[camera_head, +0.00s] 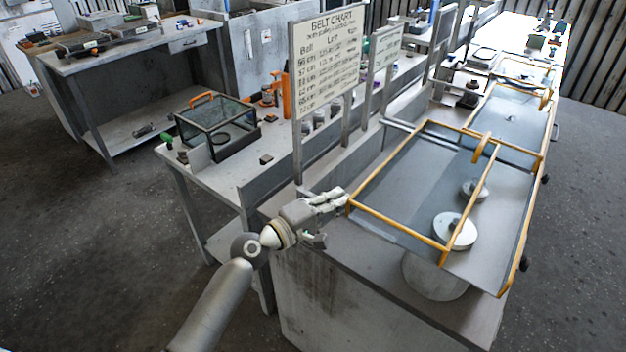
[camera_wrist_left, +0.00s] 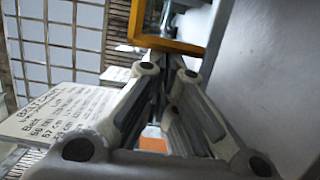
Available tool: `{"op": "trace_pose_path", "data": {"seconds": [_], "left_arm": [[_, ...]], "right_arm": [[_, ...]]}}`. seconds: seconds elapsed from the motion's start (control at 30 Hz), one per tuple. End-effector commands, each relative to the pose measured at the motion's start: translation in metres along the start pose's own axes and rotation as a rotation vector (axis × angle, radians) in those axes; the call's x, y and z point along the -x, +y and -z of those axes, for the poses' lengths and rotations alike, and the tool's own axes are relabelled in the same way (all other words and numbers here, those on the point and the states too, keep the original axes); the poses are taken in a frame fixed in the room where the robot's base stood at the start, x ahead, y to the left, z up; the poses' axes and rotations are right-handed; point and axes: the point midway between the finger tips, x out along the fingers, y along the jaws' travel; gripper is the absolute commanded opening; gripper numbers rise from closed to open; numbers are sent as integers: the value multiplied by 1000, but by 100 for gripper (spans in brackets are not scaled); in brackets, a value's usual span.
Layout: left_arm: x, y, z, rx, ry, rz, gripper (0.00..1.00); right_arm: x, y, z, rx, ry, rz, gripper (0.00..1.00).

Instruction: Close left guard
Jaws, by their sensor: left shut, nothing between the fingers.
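The left guard (camera_head: 395,225) is a clear panel in a yellow frame over the near end of the long grey bench. Two pale round pulleys (camera_head: 455,231) show through or beside it; I cannot tell its exact tilt. My left gripper (camera_head: 343,197) is shut and empty at the frame's left corner. In the left wrist view, the yellow frame (camera_wrist_left: 165,42) lies just beyond the fingertips (camera_wrist_left: 160,72); I cannot tell whether they touch it. My right gripper is not in view.
A belt chart board (camera_head: 327,60) stands upright behind my left gripper. A second yellow-framed guard (camera_head: 512,112) is farther along the bench. A glass-sided box (camera_head: 217,127) with an orange handle sits on the side table. Floor at left is clear.

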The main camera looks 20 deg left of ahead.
Motion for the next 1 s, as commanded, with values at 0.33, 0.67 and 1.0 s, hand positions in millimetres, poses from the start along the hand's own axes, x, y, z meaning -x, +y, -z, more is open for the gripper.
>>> {"op": "trace_pose_path", "data": {"seconds": [0.33,0.67,1.0], "left_arm": [[-20,2,-83,3,-2,0,0],[-27,0,-108,0,-1,0,0],[-27,-1,-110,0,-5,2,0]], "right_arm": [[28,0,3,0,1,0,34],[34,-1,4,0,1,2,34],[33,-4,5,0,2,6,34]]}}
